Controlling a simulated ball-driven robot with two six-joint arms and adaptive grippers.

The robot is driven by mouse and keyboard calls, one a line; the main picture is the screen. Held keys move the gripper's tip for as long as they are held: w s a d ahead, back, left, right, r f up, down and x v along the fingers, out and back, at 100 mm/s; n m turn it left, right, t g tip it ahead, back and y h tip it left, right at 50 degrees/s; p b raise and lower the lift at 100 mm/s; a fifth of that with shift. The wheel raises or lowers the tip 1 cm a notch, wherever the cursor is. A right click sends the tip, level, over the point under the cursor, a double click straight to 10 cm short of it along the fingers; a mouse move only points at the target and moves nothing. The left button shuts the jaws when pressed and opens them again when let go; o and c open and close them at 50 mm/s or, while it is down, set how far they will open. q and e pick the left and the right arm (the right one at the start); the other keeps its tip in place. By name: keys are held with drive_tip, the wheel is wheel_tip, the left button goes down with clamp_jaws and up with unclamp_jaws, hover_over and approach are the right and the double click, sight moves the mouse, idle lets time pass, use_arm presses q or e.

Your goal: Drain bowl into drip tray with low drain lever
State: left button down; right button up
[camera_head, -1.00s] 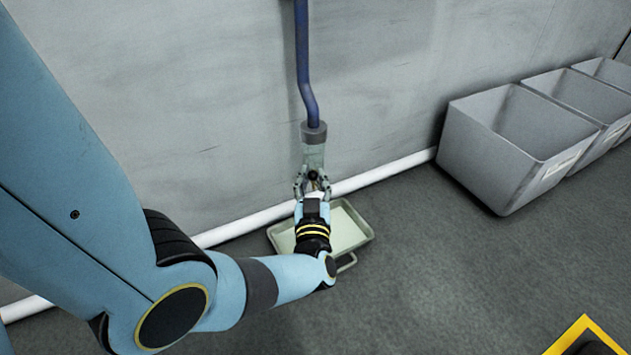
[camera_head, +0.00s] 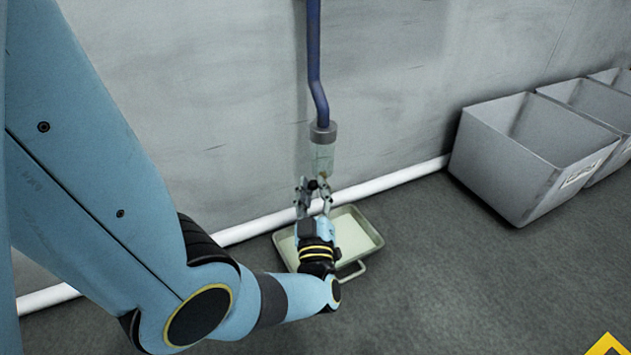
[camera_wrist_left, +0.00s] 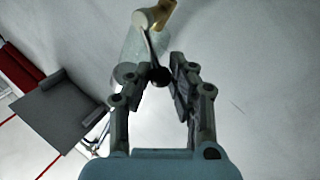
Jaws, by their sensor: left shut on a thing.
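A clear bowl (camera_head: 322,156) hangs under a grey collar at the end of a blue pipe by the wall. The drain lever (camera_wrist_left: 151,47) is a thin metal rod with a dark round knob, running from a white and brass valve below the bowl. My left gripper (camera_head: 314,188) is shut on the lever's knob, one finger on each side; the knob also shows between the fingers in the left wrist view. The drip tray (camera_head: 367,233), shallow and pale green, lies on the floor beneath, partly hidden by my left wrist. My right gripper is not in view.
Grey open bins (camera_head: 520,170) stand along the wall at the right. A white pipe (camera_head: 395,180) runs along the foot of the wall. The dark floor (camera_head: 450,280) right of the tray is clear. A yellow-edged thing (camera_head: 608,345) shows at the bottom right corner.

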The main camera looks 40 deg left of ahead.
use_arm(q)
drive_tip(key=shift+f, duration=0.1)
idle(0.4)
drive_tip(key=c, duration=1.1)
unclamp_jaws()
drive_tip(key=v, duration=0.7)
drive_tip(key=shift+s+d, duration=0.2)
